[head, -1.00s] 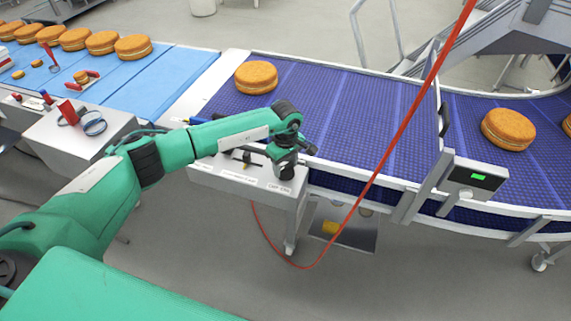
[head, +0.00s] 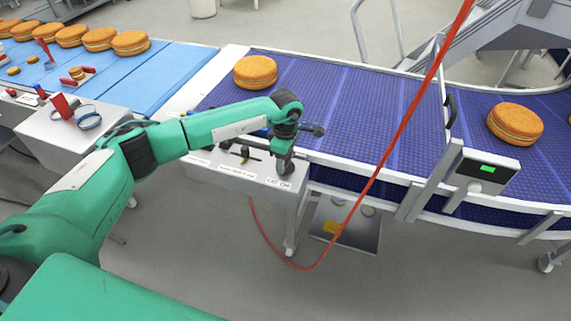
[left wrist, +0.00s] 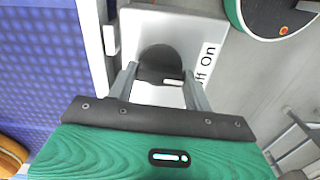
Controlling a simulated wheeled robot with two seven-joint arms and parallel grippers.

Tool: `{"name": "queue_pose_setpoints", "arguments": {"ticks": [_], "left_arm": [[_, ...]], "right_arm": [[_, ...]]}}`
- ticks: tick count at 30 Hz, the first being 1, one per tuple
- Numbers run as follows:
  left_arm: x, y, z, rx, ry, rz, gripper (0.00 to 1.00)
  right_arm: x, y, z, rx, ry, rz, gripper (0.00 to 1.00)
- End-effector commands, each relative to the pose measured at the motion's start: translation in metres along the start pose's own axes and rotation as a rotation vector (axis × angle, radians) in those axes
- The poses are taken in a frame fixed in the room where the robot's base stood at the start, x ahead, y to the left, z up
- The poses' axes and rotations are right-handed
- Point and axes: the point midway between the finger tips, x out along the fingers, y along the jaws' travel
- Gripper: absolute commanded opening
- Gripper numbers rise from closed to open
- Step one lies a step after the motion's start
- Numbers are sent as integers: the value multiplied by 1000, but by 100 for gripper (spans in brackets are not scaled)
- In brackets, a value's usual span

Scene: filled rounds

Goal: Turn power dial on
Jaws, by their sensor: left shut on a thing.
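The power dial (left wrist: 157,58) is a dark round knob with a short white mark near its lower edge in the left wrist view. It sits on a pale panel (left wrist: 132,32) beside a printed "Off On" label (left wrist: 207,62). My left gripper (left wrist: 160,76) has a finger on each side of the dial and is shut on it. I cannot tell which word the mark points at. In the head view my left gripper (head: 284,163) is over the right end of the grey control box (head: 225,170) and hides the dial. My right gripper is not in view.
A black switch (head: 243,153) stands left of my gripper on the box. Behind it runs a blue conveyor (head: 345,110) with a filled round (head: 255,72). A red cable (head: 395,140) hangs right of my arm. A display (head: 487,169) is lit green.

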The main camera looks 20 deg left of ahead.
Motion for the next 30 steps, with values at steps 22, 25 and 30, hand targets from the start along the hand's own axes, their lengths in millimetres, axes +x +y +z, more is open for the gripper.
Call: {"name": "queue_pose_setpoints", "arguments": {"ticks": [22,25,30], "left_arm": [[0,1,0,-551,0,2,28],[0,1,0,-580,0,2,28],[-1,1,0,-605,0,1,28]], "right_arm": [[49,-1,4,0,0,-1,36],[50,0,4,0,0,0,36],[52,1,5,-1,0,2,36]]}}
